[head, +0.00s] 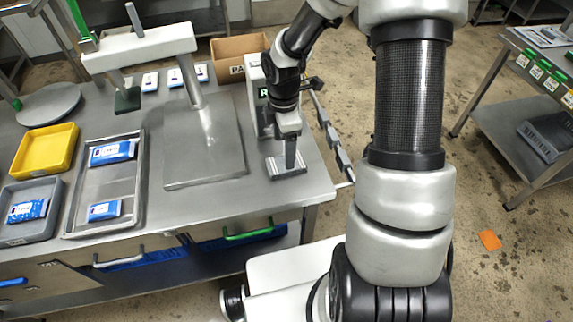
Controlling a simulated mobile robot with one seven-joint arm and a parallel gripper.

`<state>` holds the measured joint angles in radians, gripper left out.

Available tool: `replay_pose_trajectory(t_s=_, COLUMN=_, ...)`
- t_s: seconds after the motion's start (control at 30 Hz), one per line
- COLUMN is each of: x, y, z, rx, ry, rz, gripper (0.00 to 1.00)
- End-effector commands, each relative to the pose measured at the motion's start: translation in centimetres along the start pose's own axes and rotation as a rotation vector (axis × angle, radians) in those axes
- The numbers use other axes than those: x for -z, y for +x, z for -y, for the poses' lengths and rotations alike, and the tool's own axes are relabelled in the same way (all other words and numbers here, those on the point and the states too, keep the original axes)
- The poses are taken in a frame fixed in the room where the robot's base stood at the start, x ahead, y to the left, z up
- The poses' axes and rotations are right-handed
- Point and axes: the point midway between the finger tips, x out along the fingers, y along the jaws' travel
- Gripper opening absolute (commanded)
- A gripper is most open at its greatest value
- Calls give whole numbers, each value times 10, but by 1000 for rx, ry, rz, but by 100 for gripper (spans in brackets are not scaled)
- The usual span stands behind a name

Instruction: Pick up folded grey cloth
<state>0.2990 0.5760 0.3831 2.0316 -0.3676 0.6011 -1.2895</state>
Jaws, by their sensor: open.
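My gripper (289,158) points down over the right end of the steel table, close to the tabletop. A small flat light-grey piece (272,168) shows on the table right under and beside the fingers. It may be the folded grey cloth, but it is too small and too covered by the gripper to be sure. I cannot tell whether the fingers touch it. My gripper is open, and nothing is seen held in it.
The steel table (262,205) carries a square plate (205,165) under a white-armed stand (135,48), a metal tray (112,180) with blue-white pouches, a yellow tray (45,150) and a grey tray (25,232). A cardboard box (237,50) stands behind. An orange piece (490,240) lies on the floor.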

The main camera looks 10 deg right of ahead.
Motion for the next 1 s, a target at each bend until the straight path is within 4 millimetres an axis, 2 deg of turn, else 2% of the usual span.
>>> replay_pose_trajectory(t_s=0.1, x=0, y=13, z=0, rx=1, ry=0, rz=0, gripper=73)
replay_pose_trajectory(t_s=0.27, x=-1, y=22, z=0, rx=0, ry=1, rz=0, gripper=73)
replay_pose_trajectory(t_s=0.53, x=-7, y=61, z=2, rx=1, ry=1, rz=0, gripper=73)
replay_pose_trajectory(t_s=0.67, x=-7, y=68, z=1, rx=-1, ry=0, rz=0, gripper=73)
replay_pose_trajectory(t_s=0.87, x=-8, y=68, z=1, rx=-2, ry=1, rz=0, gripper=73)
replay_pose_trajectory(t_s=1.0, x=-8, y=68, z=1, rx=-2, ry=1, rz=0, gripper=51)
